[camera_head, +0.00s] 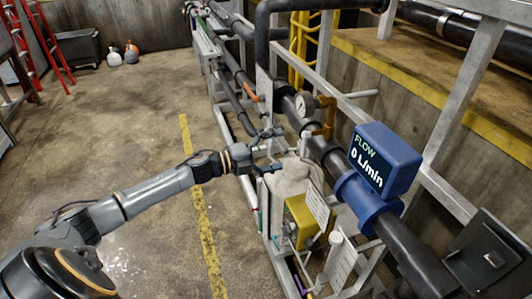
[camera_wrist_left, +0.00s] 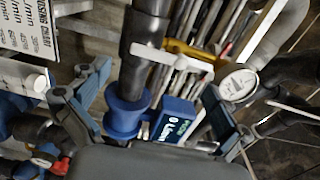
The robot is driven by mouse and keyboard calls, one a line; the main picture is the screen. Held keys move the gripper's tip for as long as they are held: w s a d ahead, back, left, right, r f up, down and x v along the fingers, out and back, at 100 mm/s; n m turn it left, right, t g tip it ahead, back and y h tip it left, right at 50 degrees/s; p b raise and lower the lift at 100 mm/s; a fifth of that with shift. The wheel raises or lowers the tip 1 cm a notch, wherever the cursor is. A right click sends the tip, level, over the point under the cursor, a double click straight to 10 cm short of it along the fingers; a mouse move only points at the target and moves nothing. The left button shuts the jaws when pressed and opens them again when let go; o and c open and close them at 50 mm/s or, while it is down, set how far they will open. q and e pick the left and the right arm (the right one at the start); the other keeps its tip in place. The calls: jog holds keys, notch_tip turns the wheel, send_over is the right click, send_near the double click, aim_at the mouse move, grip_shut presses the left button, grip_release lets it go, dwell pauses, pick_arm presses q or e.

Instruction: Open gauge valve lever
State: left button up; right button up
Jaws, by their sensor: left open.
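My left gripper (camera_head: 272,151) reaches in from the left towards the pipe rack, its fingers spread apart and empty. In the left wrist view the open fingers (camera_wrist_left: 158,82) stand on either side of a pale T-shaped lever (camera_wrist_left: 166,57) across the dark pipe. I see no finger touching it, and its exact distance is unclear. My right gripper is not in view.
A blue flow meter (camera_head: 385,160) reading 0 L/min sits on the pipe to the right, and shows between the fingers in the wrist view (camera_wrist_left: 174,121). A yellow box (camera_head: 303,220) and hanging tags are below. Grey frame rails surround the pipes. Open concrete floor (camera_head: 120,130) lies left.

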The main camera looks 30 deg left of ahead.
pick_arm(q)
jog(key=shift+v, duration=2.2)
